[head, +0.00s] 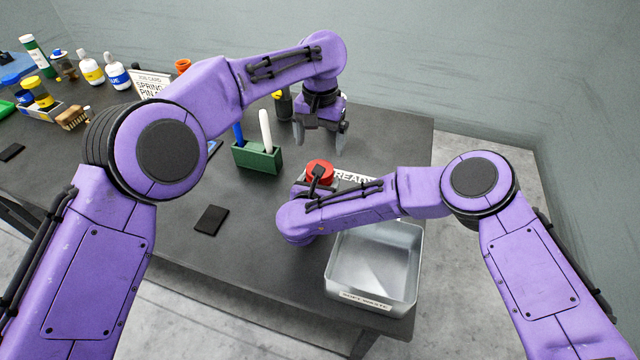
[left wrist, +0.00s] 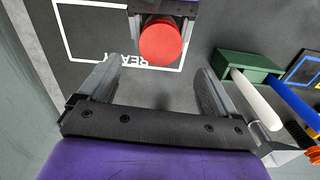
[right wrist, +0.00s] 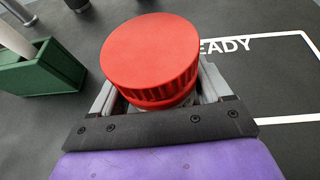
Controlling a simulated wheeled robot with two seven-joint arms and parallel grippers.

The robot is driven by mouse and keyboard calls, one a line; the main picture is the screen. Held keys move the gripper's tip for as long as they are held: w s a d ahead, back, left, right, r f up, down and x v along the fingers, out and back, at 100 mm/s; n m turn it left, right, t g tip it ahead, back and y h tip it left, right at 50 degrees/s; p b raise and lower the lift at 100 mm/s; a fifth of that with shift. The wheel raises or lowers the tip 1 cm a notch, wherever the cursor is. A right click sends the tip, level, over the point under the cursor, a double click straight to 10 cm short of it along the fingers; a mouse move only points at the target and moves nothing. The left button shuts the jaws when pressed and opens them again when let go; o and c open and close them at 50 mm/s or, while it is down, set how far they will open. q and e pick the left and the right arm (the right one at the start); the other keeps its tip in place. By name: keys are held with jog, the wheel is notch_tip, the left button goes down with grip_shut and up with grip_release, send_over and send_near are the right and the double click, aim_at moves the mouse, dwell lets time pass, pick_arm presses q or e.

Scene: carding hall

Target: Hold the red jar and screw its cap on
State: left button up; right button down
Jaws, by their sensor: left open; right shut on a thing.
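The red ribbed cap (right wrist: 150,50) sits on top of the jar (right wrist: 165,103), whose pale neck shows just below it; I cannot tell how tightly it is seated. The cap also shows in the head view (head: 320,170) and in the left wrist view (left wrist: 160,40). The rest of the jar is hidden by the cap and my right gripper (right wrist: 155,88). My right gripper is shut on the jar at the READY marking (head: 353,177). My left gripper (head: 320,138) is open and empty, pointing down, behind and apart from the cap.
A green holder (head: 257,158) with a white and a blue stick stands left of the jar. A metal bin (head: 372,268) is at the front right edge. A black pad (head: 211,220) lies front left. Bottles and a job card (head: 151,85) stand far left. The table's back right is clear.

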aim_at(320, 182)
pick_arm(q)
jog(key=shift+n, duration=0.3)
jog(key=shift+f, duration=0.15)
notch_tip(320, 182, down, 8)
jog(key=shift+r, duration=0.1)
dwell(0.3)
jog(key=c, duration=1.1)
jog(key=m, duration=0.5)
jog(key=o, duration=1.3)
jog(key=shift+c, duration=0.2)
